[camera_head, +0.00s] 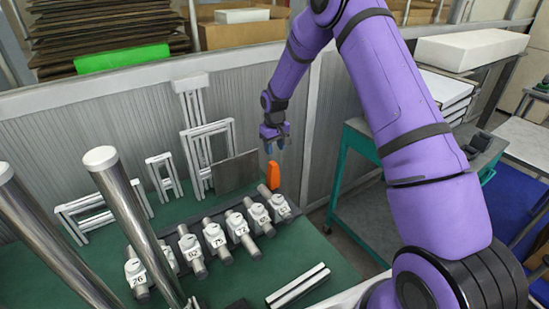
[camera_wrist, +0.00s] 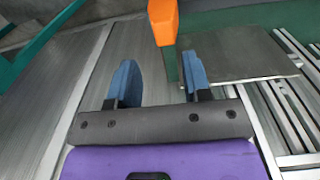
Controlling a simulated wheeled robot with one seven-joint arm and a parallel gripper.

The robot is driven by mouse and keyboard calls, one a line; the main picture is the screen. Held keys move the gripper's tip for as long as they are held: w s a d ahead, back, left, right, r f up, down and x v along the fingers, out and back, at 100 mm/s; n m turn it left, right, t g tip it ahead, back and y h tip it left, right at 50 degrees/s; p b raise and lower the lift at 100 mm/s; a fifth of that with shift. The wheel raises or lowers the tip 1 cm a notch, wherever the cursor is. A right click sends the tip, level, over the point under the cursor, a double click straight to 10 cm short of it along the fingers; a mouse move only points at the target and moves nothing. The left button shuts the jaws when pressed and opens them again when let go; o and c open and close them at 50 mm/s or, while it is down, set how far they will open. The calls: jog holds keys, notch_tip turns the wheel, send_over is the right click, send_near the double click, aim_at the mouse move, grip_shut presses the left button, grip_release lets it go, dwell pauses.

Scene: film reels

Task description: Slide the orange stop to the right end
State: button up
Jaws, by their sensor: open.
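The orange stop (camera_head: 273,175) stands upright at the right end of a row of numbered grey cylinders, at the far edge of the green table. My gripper (camera_head: 274,143) hangs a little above and behind it, pointing down, with its blue fingers apart and empty. In the wrist view the orange stop (camera_wrist: 163,22) is at the top centre, beyond the tips of the open gripper (camera_wrist: 157,78). I see a gap between fingers and stop in the head view.
Several numbered cylinders (camera_head: 214,237) line the dark rack in front of the stop. A dark grey plate (camera_head: 236,172) leans just left of it, beside white frames (camera_head: 211,150). A grey corrugated panel (camera_head: 235,110) rises behind. A green trolley (camera_head: 340,170) stands right.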

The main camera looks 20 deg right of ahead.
jog(key=shift+r, duration=1.35)
jog(key=s+r+t, duration=0.1)
jog(key=s+r, duration=0.5)
jog(key=r, duration=0.3)
jog(key=s+r+m+t, duration=0.1)
jog(key=s+r, duration=0.4)
jog(key=r, duration=0.4)
jog(key=s+r+t, duration=0.1)
jog(key=s+r, duration=0.5)
jog(key=r, duration=0.3)
jog(key=s+r+t, duration=0.1)
jog(key=s+r, duration=0.2)
jog(key=s, duration=1)
jog(key=s+r+m+t, duration=0.1)
jog(key=s+r, duration=0.2)
jog(key=s, duration=1.1)
jog(key=shift+s+r, duration=0.15)
jog(key=shift+s, duration=0.1)
jog(key=shift+a, duration=0.1)
